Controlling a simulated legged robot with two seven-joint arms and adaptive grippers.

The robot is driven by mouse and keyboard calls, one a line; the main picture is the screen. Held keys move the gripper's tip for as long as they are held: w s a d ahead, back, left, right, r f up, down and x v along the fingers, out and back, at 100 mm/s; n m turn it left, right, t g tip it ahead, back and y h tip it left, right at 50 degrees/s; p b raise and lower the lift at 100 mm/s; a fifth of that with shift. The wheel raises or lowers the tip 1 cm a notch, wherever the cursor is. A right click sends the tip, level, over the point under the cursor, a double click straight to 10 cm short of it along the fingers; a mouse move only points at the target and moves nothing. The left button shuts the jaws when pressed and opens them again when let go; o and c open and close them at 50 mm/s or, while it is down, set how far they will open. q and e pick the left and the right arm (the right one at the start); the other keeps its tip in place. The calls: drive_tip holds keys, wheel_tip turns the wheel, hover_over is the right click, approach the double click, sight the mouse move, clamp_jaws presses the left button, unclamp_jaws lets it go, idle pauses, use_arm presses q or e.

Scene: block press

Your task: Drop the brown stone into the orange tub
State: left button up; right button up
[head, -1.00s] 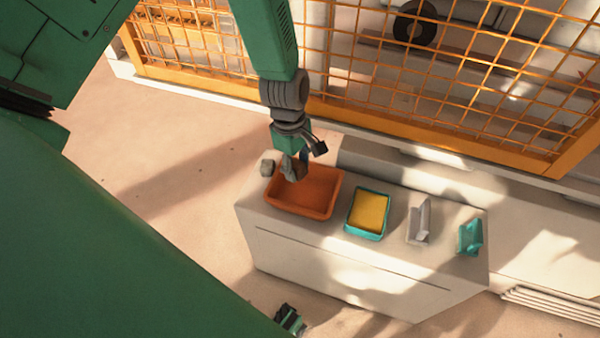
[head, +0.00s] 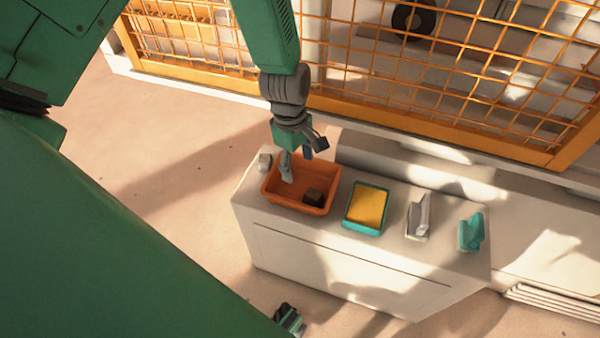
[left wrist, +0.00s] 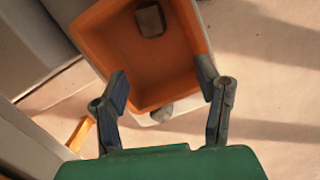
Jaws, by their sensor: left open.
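The orange tub (head: 290,199) stands near the left end of the pale counter. The brown stone (head: 314,197) lies inside it, toward the right front part of its floor. In the left wrist view the stone (left wrist: 151,20) rests on the tub floor near the far wall. My left gripper (head: 295,168) is over the back left part of the tub, empty. In the left wrist view its two fingers (left wrist: 163,85) are spread wide apart with nothing between them. My right gripper (head: 290,320) shows small at the bottom edge, partly cut off; its jaws are unclear.
A grey stone (head: 265,162) sits on the counter (head: 340,262) behind the tub's left corner. To the right stand a teal tray with a yellow inside (head: 368,208), a pale grey bracket-like item (head: 418,216) and a teal one (head: 471,233). An orange mesh fence (head: 400,75) runs behind.

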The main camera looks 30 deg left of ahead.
use_arm(q)
wheel_tip(320, 180, up, 10)
drive_tip(key=a, duration=0.3)
drive_tip(key=s+d+f+m+p, duration=0.1)
drive_tip(key=s+f+m, duration=0.7)
drive_tip(key=s, duration=0.3)
drive_tip(key=s+d+f+m+y+p, duration=0.1)
drive_tip(key=s+f+m, duration=0.7)
drive_tip(key=s+m, duration=0.2)
drive_tip(key=shift+s+t+p, duration=0.4)
drive_tip(key=shift+s, duration=0.45)
use_arm(e)
wheel_tip(320, 180, up, 3)
drive_tip(key=shift+d+f, duration=0.1)
drive_tip(key=shift+f, duration=0.05)
use_arm(q)
drive_tip(key=shift+w, duration=0.15)
